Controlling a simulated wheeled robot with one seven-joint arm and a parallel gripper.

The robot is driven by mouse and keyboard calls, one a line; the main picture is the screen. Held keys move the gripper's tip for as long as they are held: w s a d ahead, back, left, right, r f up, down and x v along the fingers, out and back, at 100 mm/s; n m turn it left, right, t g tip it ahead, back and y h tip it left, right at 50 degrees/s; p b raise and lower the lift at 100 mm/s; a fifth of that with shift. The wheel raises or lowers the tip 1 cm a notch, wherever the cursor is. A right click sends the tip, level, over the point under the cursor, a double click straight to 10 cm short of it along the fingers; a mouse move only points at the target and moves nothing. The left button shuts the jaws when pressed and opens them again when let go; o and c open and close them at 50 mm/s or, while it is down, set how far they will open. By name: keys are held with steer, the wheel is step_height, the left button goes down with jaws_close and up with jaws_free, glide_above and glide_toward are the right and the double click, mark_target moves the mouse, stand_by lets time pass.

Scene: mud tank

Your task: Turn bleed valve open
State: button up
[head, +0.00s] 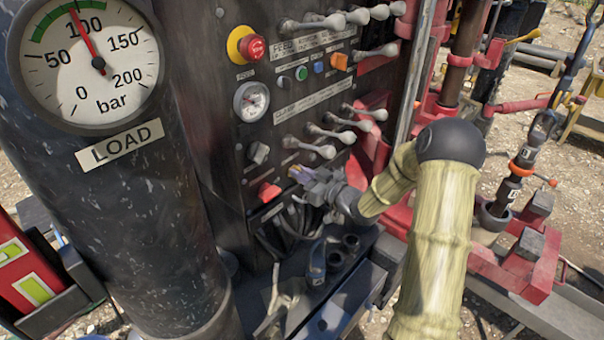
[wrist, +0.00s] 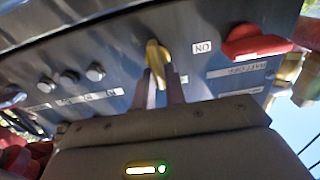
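A small yellow handle (wrist: 158,60) stands out from the dark panel in the wrist view, beside an ON label. It looks like the bleed valve's handle, but no label naming it can be read. My gripper (wrist: 161,88) has its two narrow fingers close on either side of this handle. I cannot tell whether they press on it. In the head view my gripper (head: 298,174) is at the lower right of the control panel, and its fingers largely hide the handle.
A red switch (head: 268,192) (wrist: 256,44) is close to my gripper, on its left in the head view. Metal levers (head: 318,140) stick out just above it. Hoses and a tray with sockets (head: 348,243) lie below. A large LOAD gauge (head: 90,60) is at the upper left.

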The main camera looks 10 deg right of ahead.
jaws_close()
steer(key=shift+r+m, duration=0.1)
steer(key=shift+m, duration=0.3)
steer(key=m+p, duration=0.1)
steer(key=m, duration=0.2)
steer(key=m+p, duration=0.2)
steer(key=m, duration=0.1)
steer(key=m+p, duration=0.1)
steer(key=m, duration=0.2)
steer(key=shift+w+d+m, duration=0.35)
steer(key=shift+d+m, duration=0.05)
steer(key=m+p, duration=0.1)
steer(key=m, duration=0.2)
steer(key=f+m+p, duration=0.1)
steer(key=m, duration=0.1)
steer(key=shift+w+d+m, duration=0.1)
steer(key=shift+d+m, duration=0.05)
steer(key=shift+m, duration=0.25)
steer(key=o, duration=0.5)
jaws_free()
steer(key=shift+f, duration=0.1)
